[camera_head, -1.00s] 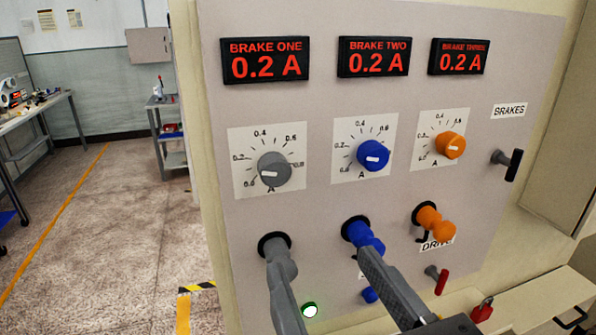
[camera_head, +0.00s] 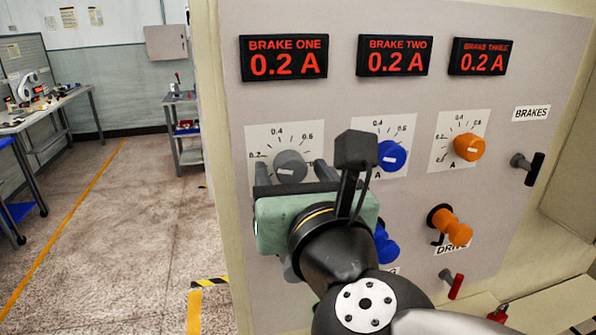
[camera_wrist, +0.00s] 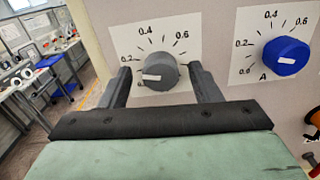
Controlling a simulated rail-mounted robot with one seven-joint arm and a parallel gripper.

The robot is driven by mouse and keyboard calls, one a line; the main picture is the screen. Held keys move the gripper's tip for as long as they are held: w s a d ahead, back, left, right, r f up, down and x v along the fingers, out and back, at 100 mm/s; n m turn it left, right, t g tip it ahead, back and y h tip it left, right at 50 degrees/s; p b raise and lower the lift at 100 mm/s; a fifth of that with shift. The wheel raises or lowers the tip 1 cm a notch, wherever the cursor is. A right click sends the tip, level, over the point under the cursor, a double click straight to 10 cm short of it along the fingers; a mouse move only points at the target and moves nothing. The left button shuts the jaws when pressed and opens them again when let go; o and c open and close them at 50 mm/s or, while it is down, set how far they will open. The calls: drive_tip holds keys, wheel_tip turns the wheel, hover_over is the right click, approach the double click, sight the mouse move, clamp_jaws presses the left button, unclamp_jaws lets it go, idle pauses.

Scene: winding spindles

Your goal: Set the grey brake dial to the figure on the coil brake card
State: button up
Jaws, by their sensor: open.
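The grey brake dial (camera_head: 290,167) sits on a white scale plate under the BRAKE ONE display (camera_head: 284,58), which reads 0.2 A. In the wrist view the grey dial (camera_wrist: 157,71) lies between the open fingers of my gripper (camera_wrist: 157,80), one finger on each side, with no clear contact. In the head view my gripper (camera_head: 293,175) is just below and in front of the dial. The white mark on the dial points to the left, near the low end of the scale. I see no coil brake card.
The blue dial (camera_head: 391,156) and orange dial (camera_head: 469,147) sit to the right, under displays reading 0.2 A. An orange handle (camera_head: 452,225), a black switch (camera_head: 527,166) and a red lever (camera_head: 452,283) stick out of the panel. Open floor lies left.

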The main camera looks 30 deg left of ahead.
drive_tip(key=shift+w+a, duration=0.15)
drive_tip(key=shift+w, duration=0.05)
drive_tip(key=c, duration=1)
